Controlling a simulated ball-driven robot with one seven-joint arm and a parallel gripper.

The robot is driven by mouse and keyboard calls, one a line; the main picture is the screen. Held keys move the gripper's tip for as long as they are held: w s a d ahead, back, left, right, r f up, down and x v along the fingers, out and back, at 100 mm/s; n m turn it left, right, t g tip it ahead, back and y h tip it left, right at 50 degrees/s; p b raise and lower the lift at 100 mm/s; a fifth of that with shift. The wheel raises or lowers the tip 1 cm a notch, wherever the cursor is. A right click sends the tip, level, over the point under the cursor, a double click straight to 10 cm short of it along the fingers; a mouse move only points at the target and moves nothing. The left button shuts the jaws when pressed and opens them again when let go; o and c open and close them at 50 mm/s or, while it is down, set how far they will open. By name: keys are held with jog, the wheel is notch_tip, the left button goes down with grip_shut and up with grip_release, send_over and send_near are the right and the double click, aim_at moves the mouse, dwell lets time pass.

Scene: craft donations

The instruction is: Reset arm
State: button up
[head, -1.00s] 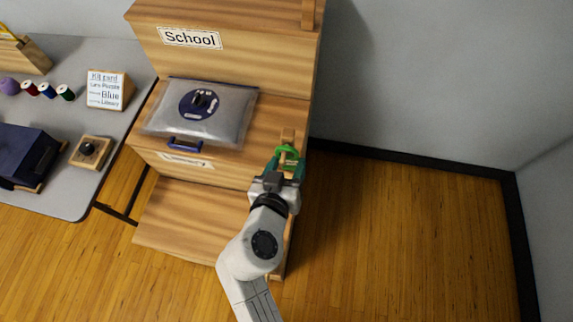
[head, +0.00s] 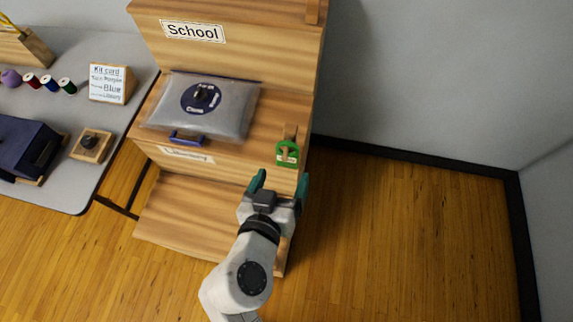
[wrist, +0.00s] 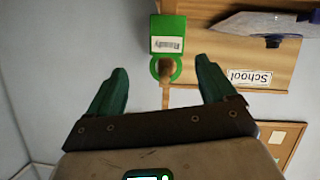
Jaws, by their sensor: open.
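My gripper (head: 281,186) is open and empty, with its green fingers spread in front of the wooden cabinet's right side. A green tag (head: 287,153) with a ring hangs on a wooden peg at the cabinet's right edge, just beyond my fingertips and apart from them.
The wooden cabinet (head: 190,215) has a "School" sign and a clear pouch (head: 232,112) with a dark blue round label on its shelf. A grey table (head: 65,195) at left holds spools, a kit card (head: 108,84) and a dark blue box (head: 25,148). Open floor lies at right.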

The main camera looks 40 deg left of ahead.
jog(key=shift+v, duration=2.35)
jog(key=w+d+f+m+g+h, duration=0.1)
jog(key=w+d+f+m+h, duration=0.15)
jog(key=d, duration=0.55)
jog(key=w+d+f+m+g+h, duration=0.1)
jog(key=w+d+f+g+h, duration=0.15)
jog(key=d, duration=0.55)
jog(key=w+d+f+m+g+h, duration=0.1)
jog(key=w+d+f+m+h, duration=0.15)
jog(key=d, duration=0.65)
jog(key=s+d+f+m+g, duration=0.1)
jog(key=s+d+f+g, duration=0.2)
jog(key=s+d, duration=0.3)
jog(key=s+d+f+m+g+y, duration=0.1)
jog(key=s+d, duration=0.5)
jog(key=d, duration=0.6)
jog(key=f+g, duration=0.1)
jog(key=g, duration=0.1)
jog(key=shift+s+f+g, duration=0.2)
jog(key=shift+f+g, duration=0.15)
jog(key=shift+f, duration=0.05)
jog(key=shift+d, duration=0.1)
jog(key=shift+c, duration=0.2)
